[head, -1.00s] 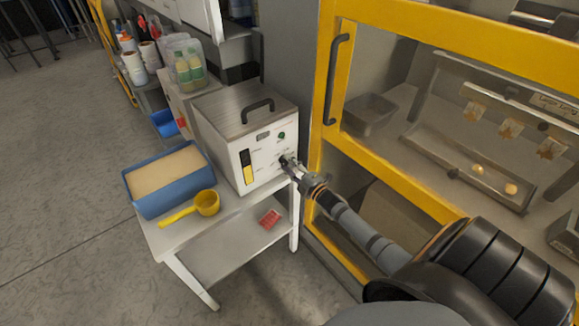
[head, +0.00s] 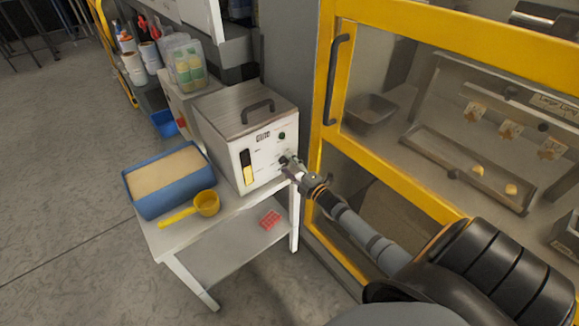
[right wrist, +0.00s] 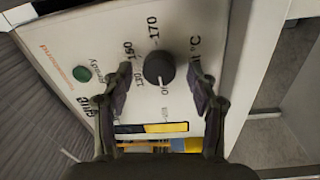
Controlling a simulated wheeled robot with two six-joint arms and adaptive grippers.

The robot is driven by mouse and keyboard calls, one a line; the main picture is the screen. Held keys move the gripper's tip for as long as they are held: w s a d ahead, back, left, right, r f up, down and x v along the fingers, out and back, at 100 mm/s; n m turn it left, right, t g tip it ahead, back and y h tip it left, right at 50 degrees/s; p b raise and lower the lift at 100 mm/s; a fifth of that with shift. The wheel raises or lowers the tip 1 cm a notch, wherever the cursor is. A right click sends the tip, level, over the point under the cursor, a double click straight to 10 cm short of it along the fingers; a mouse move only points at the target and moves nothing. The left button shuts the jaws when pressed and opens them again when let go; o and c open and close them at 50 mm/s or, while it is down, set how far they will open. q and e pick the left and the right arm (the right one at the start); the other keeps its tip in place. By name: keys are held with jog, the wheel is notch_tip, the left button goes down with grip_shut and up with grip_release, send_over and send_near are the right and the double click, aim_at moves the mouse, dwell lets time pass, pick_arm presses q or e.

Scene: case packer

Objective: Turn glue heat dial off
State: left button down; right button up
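The glue heat dial (right wrist: 158,68) is a round black knob on the white front panel of the glue unit (head: 262,160). Printed temperature marks surround it, and a small pale mark shows at its lower edge in the right wrist view. My right gripper (right wrist: 161,72) is open, with one finger on each side of the dial and a visible gap to each. In the head view my right gripper (head: 290,163) is at the panel's lower right and largely hides the dial. My left gripper is not in view.
A green lamp (right wrist: 82,74) and a yellow-black level strip (right wrist: 152,128) are on the panel. A blue tub (head: 150,207) and yellow scoop (head: 206,203) are on the white stand left of my gripper. A yellow-framed machine (head: 326,100) stands close on the right.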

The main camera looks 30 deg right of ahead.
jog(key=s+d, duration=0.1)
jog(key=s, duration=1.1)
jog(key=shift+d+f, duration=0.2)
jog(key=shift+f, duration=0.1)
